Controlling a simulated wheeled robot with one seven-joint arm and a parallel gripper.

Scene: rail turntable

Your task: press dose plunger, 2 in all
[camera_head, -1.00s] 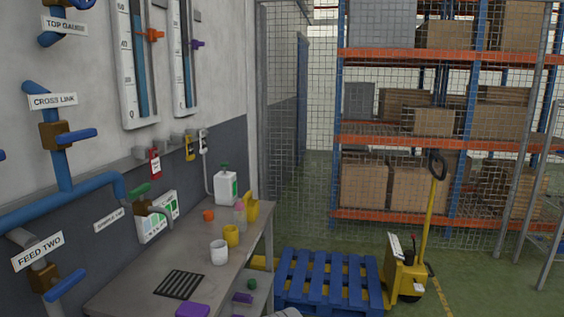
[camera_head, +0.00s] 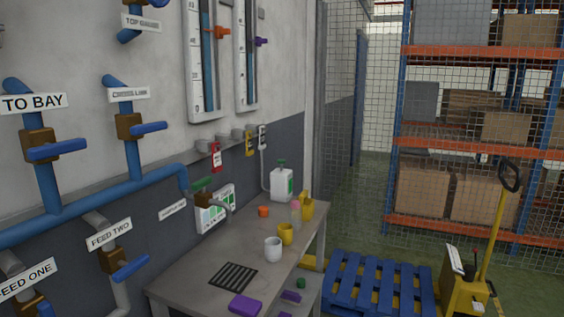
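A white dosing bottle (camera_head: 282,184) stands upright at the far end of the grey bench, near the wall. A green plunger top (camera_head: 281,163) sticks up from it, and a green marking shows on its side. I take this green top to be the dose plunger; how far down it sits is too small to tell. My gripper is not in view, and nothing touches the bottle.
The bench (camera_head: 190,287) also holds a white cup (camera_head: 273,250), a yellow mug (camera_head: 286,234), an orange object (camera_head: 263,211), a black grate (camera_head: 233,276) and a purple block (camera_head: 245,305). Blue pipes with valves line the wall. A blue pallet (camera_head: 380,285) lies right of the bench.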

